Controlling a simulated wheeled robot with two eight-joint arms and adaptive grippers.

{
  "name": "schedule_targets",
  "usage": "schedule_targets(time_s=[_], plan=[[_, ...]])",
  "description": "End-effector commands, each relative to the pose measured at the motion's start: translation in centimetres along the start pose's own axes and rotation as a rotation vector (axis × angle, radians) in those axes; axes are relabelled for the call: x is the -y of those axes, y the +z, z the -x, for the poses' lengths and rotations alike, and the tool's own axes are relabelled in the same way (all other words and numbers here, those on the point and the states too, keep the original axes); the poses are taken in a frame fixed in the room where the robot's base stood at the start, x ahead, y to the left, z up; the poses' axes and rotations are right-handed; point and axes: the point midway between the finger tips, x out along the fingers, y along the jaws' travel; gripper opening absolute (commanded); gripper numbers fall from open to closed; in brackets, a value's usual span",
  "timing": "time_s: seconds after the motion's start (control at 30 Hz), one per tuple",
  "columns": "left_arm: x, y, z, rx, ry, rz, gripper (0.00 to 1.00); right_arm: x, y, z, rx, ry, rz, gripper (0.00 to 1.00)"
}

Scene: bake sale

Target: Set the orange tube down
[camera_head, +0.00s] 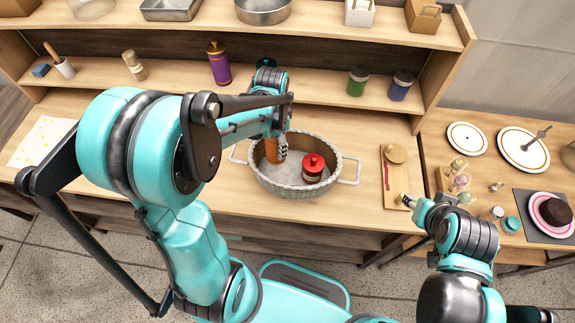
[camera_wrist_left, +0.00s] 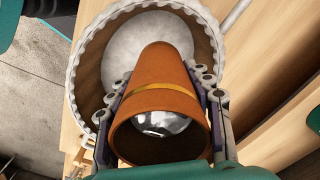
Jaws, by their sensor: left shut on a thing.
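The orange tube (camera_head: 271,150) is held by my left gripper (camera_head: 281,152), over the inside of a round wicker basket (camera_head: 292,188) with a pale lining. In the left wrist view the tube (camera_wrist_left: 165,80) has a yellow band, and its open near end shows something shiny inside. The left gripper's fingers (camera_wrist_left: 160,100) are on both sides of it. I cannot tell whether its far end touches the basket floor. The basket (camera_wrist_left: 77,75) also shows in that view. My right gripper (camera_head: 407,202) is beside a small wooden board; its jaws are too small to read.
A red lidded jar (camera_head: 313,167) stands in the basket, right of the tube. The wooden board (camera_head: 396,178) lies right of the basket. A purple bottle (camera_head: 219,64), a green jar (camera_head: 357,82) and a blue jar (camera_head: 400,86) stand on the shelf behind. Counter left of the basket is partly hidden by my arm.

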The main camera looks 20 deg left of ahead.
Motion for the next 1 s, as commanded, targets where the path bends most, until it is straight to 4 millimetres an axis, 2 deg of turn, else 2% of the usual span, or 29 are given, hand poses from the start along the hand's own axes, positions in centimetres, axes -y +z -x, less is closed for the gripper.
schedule_targets(time_s=[0.03,0.1,0.37,0.53,0.93,0.97,1.0], plan=[[0.0,0.0,-1.5,0.000,0.000,0.000,0.23,0.0,0.5,-0.6,0.000,0.000,0.000,0.40],[0.0,0.0,-2.8,0.000,0.000,0.000,0.23,0.0,0.7,-1.0,0.000,0.000,0.000,0.40],[0.0,0.0,-5.2,0.000,0.000,0.000,0.23,0.0,1.2,-1.7,0.000,0.000,0.000,0.40],[0.0,0.0,-7.7,0.000,0.000,0.000,0.23,0.0,1.8,-2.5,0.000,0.000,0.000,0.40],[0.0,0.0,-8.4,0.000,0.000,0.000,0.23,0.0,2.0,-2.8,0.000,0.000,0.000,0.40],[0.0,0.0,-8.4,0.000,0.000,0.000,0.53,0.0,2.0,-2.8,0.000,0.000,0.000,0.40],[0.0,0.0,-8.3,0.000,0.000,0.000,0.64,0.0,2.0,-2.8,0.000,0.000,0.000,0.40]])
